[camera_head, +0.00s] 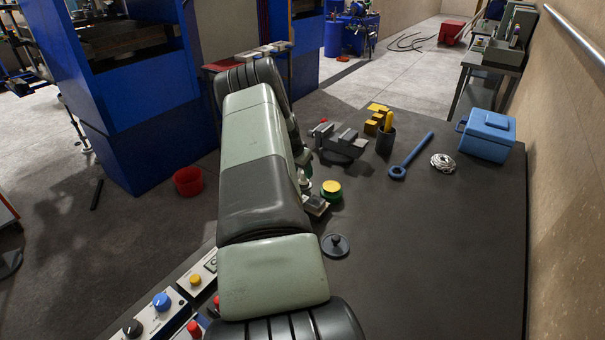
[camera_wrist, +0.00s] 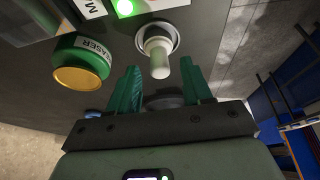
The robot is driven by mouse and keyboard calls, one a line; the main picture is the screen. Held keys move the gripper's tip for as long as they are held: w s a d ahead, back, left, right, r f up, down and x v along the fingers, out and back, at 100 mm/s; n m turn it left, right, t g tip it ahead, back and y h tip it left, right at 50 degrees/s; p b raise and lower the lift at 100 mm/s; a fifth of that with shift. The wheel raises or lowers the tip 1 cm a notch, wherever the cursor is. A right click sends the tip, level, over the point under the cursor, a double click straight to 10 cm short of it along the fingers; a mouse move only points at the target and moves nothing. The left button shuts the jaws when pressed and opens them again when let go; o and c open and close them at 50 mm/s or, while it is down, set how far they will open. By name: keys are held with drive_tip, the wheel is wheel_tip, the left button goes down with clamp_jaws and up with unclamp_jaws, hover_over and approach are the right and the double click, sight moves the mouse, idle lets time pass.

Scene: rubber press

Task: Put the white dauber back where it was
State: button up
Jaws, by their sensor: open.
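The white dauber (camera_wrist: 158,57) shows in the wrist view, with its pale rounded end toward the camera. Its far end sits within a round light-rimmed holder (camera_wrist: 150,34) on the dark surface. My gripper (camera_wrist: 160,68) has two green fingers, spread apart on either side of the dauber's near end. Gaps show between the fingers and the dauber, and nothing is clamped.
A green tin with a yellow lid (camera_wrist: 82,76) stands left of the fingers in the wrist view; it also shows in the head view (camera_head: 331,190). A black lid (camera_head: 335,245), grey vise (camera_head: 340,144), blue wrench (camera_head: 411,157) and blue box (camera_head: 487,136) share the table.

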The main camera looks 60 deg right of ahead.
drive_tip(key=v, duration=1)
drive_tip(key=shift+o, duration=0.8)
drive_tip(key=shift+a, duration=0.1)
drive_tip(key=o, duration=0.7)
drive_tip(key=s+a+r+y, duration=0.1)
drive_tip(key=s+a+r, duration=0.4)
drive_tip(key=shift+s+a+r+g+y, duration=0.2)
drive_tip(key=shift+r+g+y, duration=0.1)
drive_tip(key=shift+g, duration=0.1)
drive_tip(key=shift+o, duration=0.5)
drive_tip(key=s+a+r+y, duration=0.2)
drive_tip(key=s+a+r, duration=0.3)
drive_tip(key=a, duration=0.4)
drive_tip(key=shift+s+a+t+y, duration=0.2)
drive_tip(key=shift+s+t+y, duration=0.2)
drive_tip(key=shift+s, duration=0.2)
wheel_tip(320, 180, down, 10)
drive_tip(key=shift+r, duration=0.15)
